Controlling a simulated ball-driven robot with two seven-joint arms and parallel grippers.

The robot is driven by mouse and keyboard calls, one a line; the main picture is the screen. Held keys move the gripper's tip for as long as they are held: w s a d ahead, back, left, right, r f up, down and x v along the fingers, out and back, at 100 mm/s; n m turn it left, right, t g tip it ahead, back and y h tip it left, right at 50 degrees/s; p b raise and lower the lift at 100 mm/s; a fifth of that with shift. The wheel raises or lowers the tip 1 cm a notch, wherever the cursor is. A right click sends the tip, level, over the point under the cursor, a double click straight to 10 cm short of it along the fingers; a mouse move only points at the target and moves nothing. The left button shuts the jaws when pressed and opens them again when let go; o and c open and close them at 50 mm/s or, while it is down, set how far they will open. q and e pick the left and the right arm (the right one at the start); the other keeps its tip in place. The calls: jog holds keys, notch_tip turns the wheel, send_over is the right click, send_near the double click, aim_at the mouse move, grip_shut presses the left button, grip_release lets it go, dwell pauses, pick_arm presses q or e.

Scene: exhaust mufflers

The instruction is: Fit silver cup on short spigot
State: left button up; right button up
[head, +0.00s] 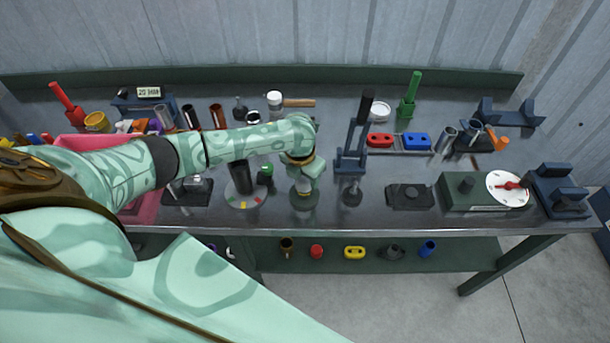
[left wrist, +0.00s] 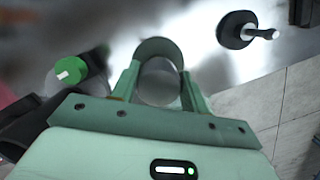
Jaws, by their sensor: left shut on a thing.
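My left gripper (head: 303,192) is over the front middle of the bench, pointing down. In the left wrist view its fingers (left wrist: 158,88) are shut on the silver cup (left wrist: 160,82), whose round grey end faces the camera. A dark curved rim shows just beyond the cup; I cannot tell whether the cup touches it. A short silver post on a round black base (head: 351,194), which looks like a short spigot, stands right of the gripper. It also shows apart from the cup in the left wrist view (left wrist: 236,30). My right gripper is out of view.
The bench front edge is close.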

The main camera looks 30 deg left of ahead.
pick_arm(q)
jog(key=o, duration=1.1)
jog(key=shift+f, duration=0.1)
jog(key=shift+c, duration=0.2)
notch_tip(320, 180, up, 16)
jog(key=s+p, duration=0.2)
jog(key=p, duration=0.2)
jog(key=shift+s, duration=0.3)
